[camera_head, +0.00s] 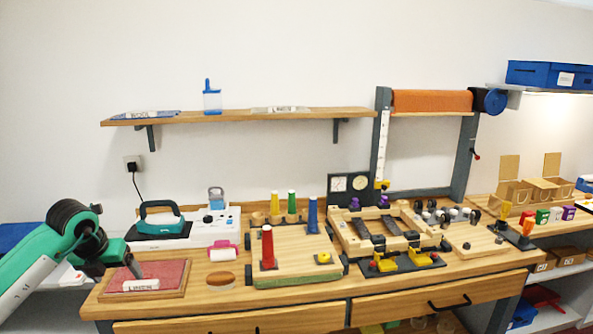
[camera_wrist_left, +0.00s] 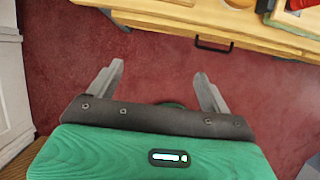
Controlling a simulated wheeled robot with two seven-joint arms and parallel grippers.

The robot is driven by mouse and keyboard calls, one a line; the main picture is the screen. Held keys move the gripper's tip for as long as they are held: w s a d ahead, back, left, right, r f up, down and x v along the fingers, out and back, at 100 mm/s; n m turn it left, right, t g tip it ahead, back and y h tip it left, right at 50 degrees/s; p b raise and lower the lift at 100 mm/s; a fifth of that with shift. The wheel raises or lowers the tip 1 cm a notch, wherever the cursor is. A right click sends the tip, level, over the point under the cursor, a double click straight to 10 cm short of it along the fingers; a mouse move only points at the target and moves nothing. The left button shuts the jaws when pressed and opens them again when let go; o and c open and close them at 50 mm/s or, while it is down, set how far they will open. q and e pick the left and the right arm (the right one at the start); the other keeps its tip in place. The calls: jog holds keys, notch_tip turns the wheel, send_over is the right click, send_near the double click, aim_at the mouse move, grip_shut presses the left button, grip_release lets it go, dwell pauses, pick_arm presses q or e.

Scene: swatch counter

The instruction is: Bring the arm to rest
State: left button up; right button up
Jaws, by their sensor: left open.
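My left arm comes in from the left in the head view, green and dark grey. Its gripper (camera_head: 120,268) appears at the left end of the counter, overlapping the red pad (camera_head: 172,272) in the picture. In the left wrist view the left gripper (camera_wrist_left: 158,82) has its two grey fingers wide apart with nothing between them. Below them is dark red floor, with the counter's front edge beyond. My right gripper is not in view.
A drawer handle (camera_wrist_left: 213,44) sticks out of the front. Floor (camera_wrist_left: 160,60) in front looks clear.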

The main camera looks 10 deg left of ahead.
pick_arm(q)
jog(key=w+d+f+n+t+h, duration=0.1)
jog(key=w+d+f+n+h, duration=0.2)
jog(key=d+f+h, duration=0.65)
jog(key=w+d+f+n+t+h, duration=0.2)
jog(key=d+f, duration=0.4)
jog(key=f, duration=0.9)
jog(key=s+f+n+t+y, duration=0.25)
jog(key=f+n, duration=0.35)
jog(key=f, duration=0.5)
jog(key=s+f+n+t+y, duration=0.2)
jog(key=s+f+n+t, duration=0.15)
jog(key=f+n, duration=0.55)
jog(key=s+d+f+n+g+y, duration=0.1)
jog(key=s+f+n+g+y, duration=0.5)
jog(key=s+f, duration=1.75)
jog(key=s+d+f+n+g, duration=0.1)
jog(key=s+d+f+g, duration=0.1)
jog(key=s, duration=0.6)
jog(key=s+d+f+n+g, duration=0.1)
jog(key=s+d+f+g, duration=0.1)
jog(key=s, duration=0.7)
jog(key=s+d+f+n+g, duration=0.2)
jog(key=s+d+f, duration=0.1)
jog(key=s, duration=0.5)
jog(key=shift+s+d+f, duration=0.25)
jog(key=shift+d+f, duration=0.1)
jog(key=shift+f, duration=0.35)
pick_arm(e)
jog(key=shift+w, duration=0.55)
